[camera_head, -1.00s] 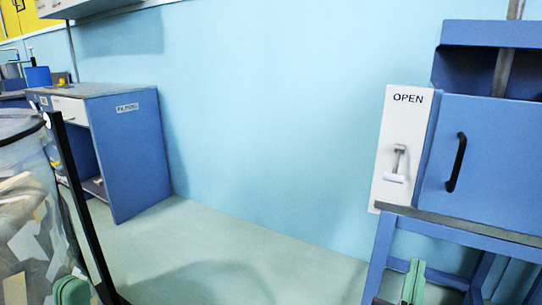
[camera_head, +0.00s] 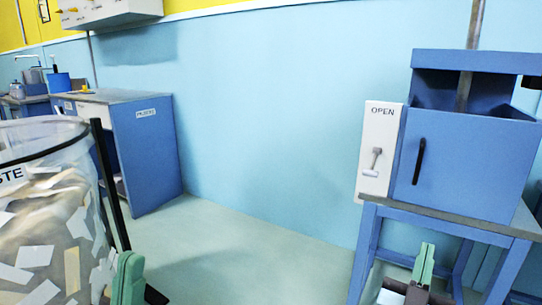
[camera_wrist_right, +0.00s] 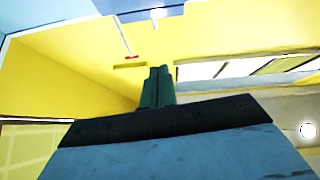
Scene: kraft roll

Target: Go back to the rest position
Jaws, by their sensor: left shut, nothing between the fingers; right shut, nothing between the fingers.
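My left gripper (camera_head: 128,278) shows its green fingers at the lower left of the head view, in front of the clear waste bin. The fingers are shut and empty. My right gripper (camera_head: 424,264) shows its green fingers at the lower right of the head view, in front of the blue machine's stand. They are shut with nothing between them. The right wrist view also shows these green fingers (camera_wrist_right: 157,87) together, pointing up toward a yellow wall and the ceiling.
A clear bin (camera_head: 60,215) full of paper scraps stands at the left. A blue desk (camera_head: 146,155) is behind it against the wall. A blue machine (camera_head: 465,165) with a white OPEN panel (camera_head: 380,150) stands on a frame at the right. The floor (camera_head: 235,250) between is clear.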

